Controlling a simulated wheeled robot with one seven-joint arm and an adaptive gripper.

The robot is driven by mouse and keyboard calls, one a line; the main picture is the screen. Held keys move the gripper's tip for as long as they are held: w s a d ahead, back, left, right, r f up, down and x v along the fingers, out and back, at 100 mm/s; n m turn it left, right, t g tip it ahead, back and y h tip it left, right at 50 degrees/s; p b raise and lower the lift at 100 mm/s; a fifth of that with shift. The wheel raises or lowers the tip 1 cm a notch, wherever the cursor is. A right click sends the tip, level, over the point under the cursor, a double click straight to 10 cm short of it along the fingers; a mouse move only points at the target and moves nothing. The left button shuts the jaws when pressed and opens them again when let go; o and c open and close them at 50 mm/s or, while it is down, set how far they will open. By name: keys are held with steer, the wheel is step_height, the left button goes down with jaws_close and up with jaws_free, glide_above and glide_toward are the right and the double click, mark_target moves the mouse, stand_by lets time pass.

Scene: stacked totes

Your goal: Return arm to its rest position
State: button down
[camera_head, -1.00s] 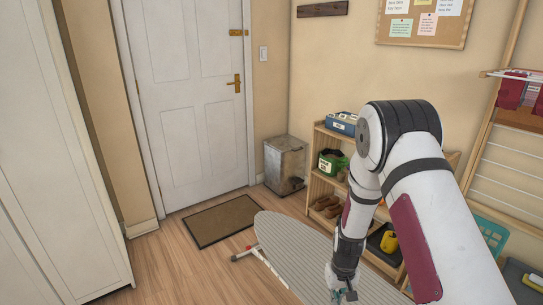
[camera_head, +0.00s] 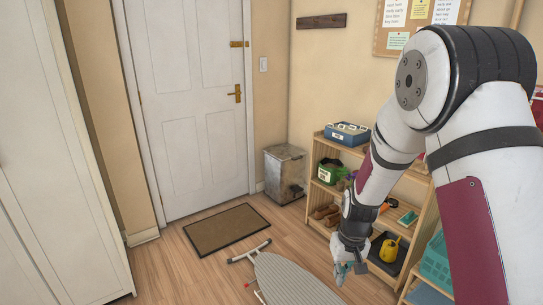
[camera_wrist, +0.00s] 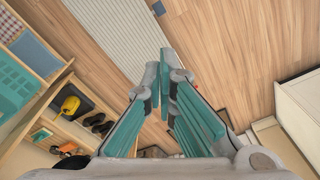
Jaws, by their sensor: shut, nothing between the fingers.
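My gripper (camera_head: 350,272) hangs at the end of my white and dark red arm in the head view, pointing down in front of the wooden shelf. In the wrist view my gripper (camera_wrist: 169,72) shows its grey fingers with teal pads brought together at the tips. Nothing shows between them. My arm's elbow fills the upper right of the head view, bent high, with the forearm running down to the left. Part of the shelf is hidden behind my arm.
A striped ironing board (camera_head: 285,280) lies low in front of my gripper. It also shows in the wrist view (camera_wrist: 120,35). The wooden shelf (camera_head: 322,195) holds a blue box (camera_head: 346,135), shoes and a yellow watering can (camera_head: 390,250).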

steer(key=s+r+t+p, duration=0.15)
steer(key=s+r, duration=0.45)
steer(key=r, duration=0.6)
steer(key=s+r+p, duration=0.2)
steer(key=s+r, duration=0.5)
steer(key=r, duration=0.6)
steer(key=s+r+t+p, duration=0.1)
steer(key=s+r, duration=0.3)
steer(key=s, duration=0.5)
steer(key=s+r+m+t+p, duration=0.1)
steer(key=s+r, duration=0.4)
steer(key=s, duration=0.4)
steer(key=shift+d, duration=0.45)
steer(key=shift+s, duration=0.1)
